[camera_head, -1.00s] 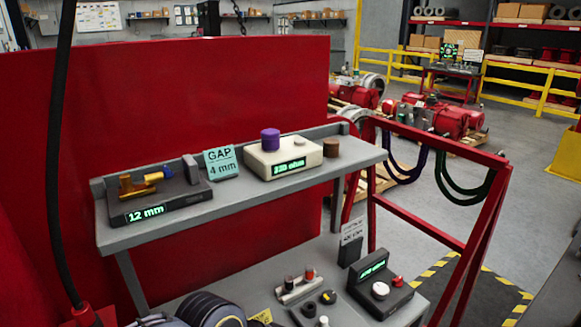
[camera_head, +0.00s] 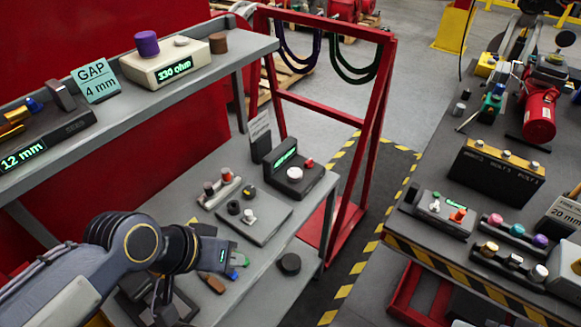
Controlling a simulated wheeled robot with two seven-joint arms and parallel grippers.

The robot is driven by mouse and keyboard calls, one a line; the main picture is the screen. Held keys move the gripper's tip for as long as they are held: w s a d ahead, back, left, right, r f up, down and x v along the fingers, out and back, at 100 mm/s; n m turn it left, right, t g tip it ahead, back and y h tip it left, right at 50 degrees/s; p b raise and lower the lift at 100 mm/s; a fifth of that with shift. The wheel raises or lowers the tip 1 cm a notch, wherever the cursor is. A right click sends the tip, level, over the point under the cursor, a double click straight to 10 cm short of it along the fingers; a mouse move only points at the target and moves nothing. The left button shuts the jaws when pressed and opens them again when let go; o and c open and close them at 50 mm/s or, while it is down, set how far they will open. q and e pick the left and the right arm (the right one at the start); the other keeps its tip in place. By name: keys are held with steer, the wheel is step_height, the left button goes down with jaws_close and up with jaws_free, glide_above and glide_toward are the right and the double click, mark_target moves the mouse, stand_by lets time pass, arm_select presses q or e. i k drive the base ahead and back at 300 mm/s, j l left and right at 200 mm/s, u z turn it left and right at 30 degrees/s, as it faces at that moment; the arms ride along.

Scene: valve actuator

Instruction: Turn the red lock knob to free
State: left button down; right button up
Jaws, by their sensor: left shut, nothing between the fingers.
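Several red knobs show and I cannot tell for sure which is the lock knob. A small red knob (camera_head: 308,162) sits beside a white knob (camera_head: 294,174) on a dark box with a green display on the lower bench. An orange-red knob (camera_head: 458,215) sits on a grey block on the right bench. A red-topped piece (camera_head: 227,175) stands on a small rack on the lower bench. My left gripper (camera_head: 234,257) is shut and empty over the near part of the lower bench, apart from these knobs. My right gripper is not in view.
The shelf (camera_head: 214,78) above the lower bench holds a 330 ohm box (camera_head: 165,62) and a GAP sign (camera_head: 96,80). A red frame (camera_head: 372,110) stands behind the lower bench. A striped floor strip (camera_head: 352,262) separates it from the crowded right bench (camera_head: 424,232).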

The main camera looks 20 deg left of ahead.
mark_target(309, 163)
steer(key=i+l, duration=0.5)
steer(key=l+u, duration=0.1)
steer(key=u, duration=0.35)
steer(key=i+l+u, duration=0.1)
steer(key=u, duration=0.35)
steer(key=l+u, duration=0.2)
steer(key=u, duration=0.25)
steer(key=l+u, duration=0.1)
steer(key=u, duration=0.35)
